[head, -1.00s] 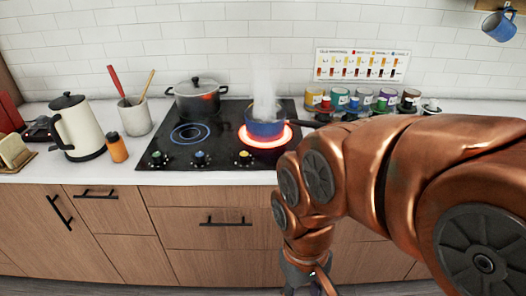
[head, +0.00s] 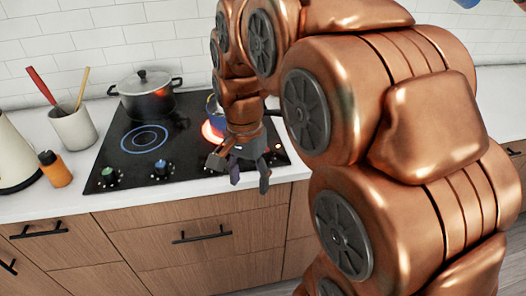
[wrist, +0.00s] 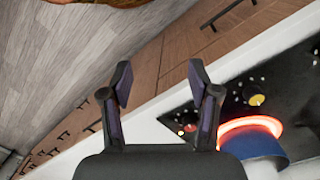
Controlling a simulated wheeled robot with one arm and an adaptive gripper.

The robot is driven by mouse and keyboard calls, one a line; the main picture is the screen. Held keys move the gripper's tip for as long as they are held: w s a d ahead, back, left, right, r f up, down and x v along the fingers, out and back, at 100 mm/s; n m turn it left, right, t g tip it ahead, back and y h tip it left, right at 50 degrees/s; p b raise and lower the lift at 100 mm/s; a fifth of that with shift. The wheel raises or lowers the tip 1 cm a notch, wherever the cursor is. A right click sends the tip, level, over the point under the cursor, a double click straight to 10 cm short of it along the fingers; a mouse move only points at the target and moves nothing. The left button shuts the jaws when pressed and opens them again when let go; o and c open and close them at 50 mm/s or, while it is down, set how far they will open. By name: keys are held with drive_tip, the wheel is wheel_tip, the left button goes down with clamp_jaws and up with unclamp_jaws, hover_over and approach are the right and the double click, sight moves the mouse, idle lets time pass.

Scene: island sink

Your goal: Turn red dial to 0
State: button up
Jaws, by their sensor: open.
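My gripper (head: 250,183) hangs over the front edge of the cooktop (head: 130,160), fingers pointing down. In the wrist view its two fingers (wrist: 159,67) are apart with nothing between their tips. A small red spot, seemingly the red dial (wrist: 187,128), shows beside the right finger on the dark cooktop; its pointer and setting are too small to read. In the head view my gripper and arm hide the red dial. The yellow dial (wrist: 256,100) is farther right in the wrist view. The green dial (head: 108,176) and blue dial (head: 161,168) stand along the cooktop's front.
A glowing red burner (head: 209,132) with a blue pot (head: 214,106) lies behind my gripper. A dark lidded pot (head: 147,97) stands at the back left. An orange bottle (head: 55,170) and a utensil crock (head: 74,127) stand left. Drawers with handles (head: 202,237) are below the counter.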

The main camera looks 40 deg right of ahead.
drive_tip(key=w+d+m+b, duration=0.1)
drive_tip(key=w+d+m, duration=0.3)
drive_tip(key=d, duration=0.1)
drive_tip(key=w+d+m+b, duration=0.1)
drive_tip(key=w+d+m, duration=0.3)
drive_tip(key=w+m, duration=0.1)
drive_tip(key=w+d+m+t+b, duration=0.1)
drive_tip(key=w+d+m, duration=0.4)
drive_tip(key=shift+w+d+f, duration=0.2)
drive_tip(key=shift+d+f, duration=0.1)
drive_tip(key=shift+f+p, duration=0.6)
drive_tip(key=shift+f, duration=3.3)
drive_tip(key=c, duration=1.2)
